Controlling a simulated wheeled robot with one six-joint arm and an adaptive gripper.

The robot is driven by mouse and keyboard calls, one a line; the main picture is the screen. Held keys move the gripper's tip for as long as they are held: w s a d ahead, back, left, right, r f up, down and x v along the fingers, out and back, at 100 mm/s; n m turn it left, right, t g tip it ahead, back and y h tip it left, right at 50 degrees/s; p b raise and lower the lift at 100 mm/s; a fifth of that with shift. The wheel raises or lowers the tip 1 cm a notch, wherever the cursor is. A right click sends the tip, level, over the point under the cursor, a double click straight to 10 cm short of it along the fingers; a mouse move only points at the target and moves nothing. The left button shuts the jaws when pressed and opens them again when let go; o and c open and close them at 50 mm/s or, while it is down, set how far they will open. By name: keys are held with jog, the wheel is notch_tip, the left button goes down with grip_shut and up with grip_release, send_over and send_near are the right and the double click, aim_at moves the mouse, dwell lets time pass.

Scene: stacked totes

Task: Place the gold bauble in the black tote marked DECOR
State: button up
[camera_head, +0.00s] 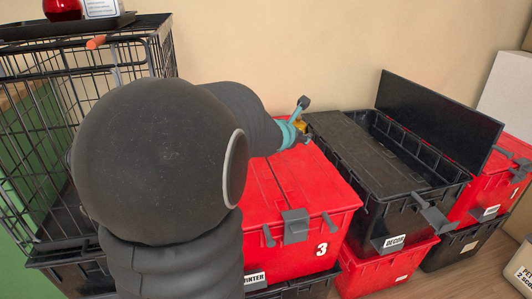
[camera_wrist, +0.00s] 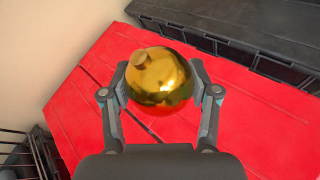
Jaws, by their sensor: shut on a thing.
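The shiny gold bauble (camera_wrist: 159,80) sits between the two fingers of my gripper (camera_wrist: 162,100) in the wrist view. My gripper is shut on it, with a finger on each side. In the head view only a small bit of the bauble (camera_head: 299,124) shows beside my gripper (camera_head: 300,118); my arm hides the rest. The bauble is over the red tote's lid, left of the black tote marked DECOR (camera_head: 387,218). The black tote's left lid flap (camera_head: 365,155) lies closed. Its right flap (camera_head: 440,115) stands up, with a dark opening between them.
The closed red tote (camera_head: 315,207) marked 3 stands directly left of the DECOR tote. More red and black totes stand below and to the right. A black wire cage (camera_head: 40,125) with a tray (camera_head: 60,27) on top is at the left. A beige wall is behind.

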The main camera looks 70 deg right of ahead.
jog(key=w+d+f, duration=0.3)
jog(key=w+f, duration=0.6)
jog(key=shift+w+f+p, duration=0.2)
jog(key=shift+f+p, duration=0.2)
jog(key=shift+f+b, duration=0.2)
jog(key=shift+b, duration=0.1)
jog(key=o, duration=1)
jog(key=shift+r, duration=0.1)
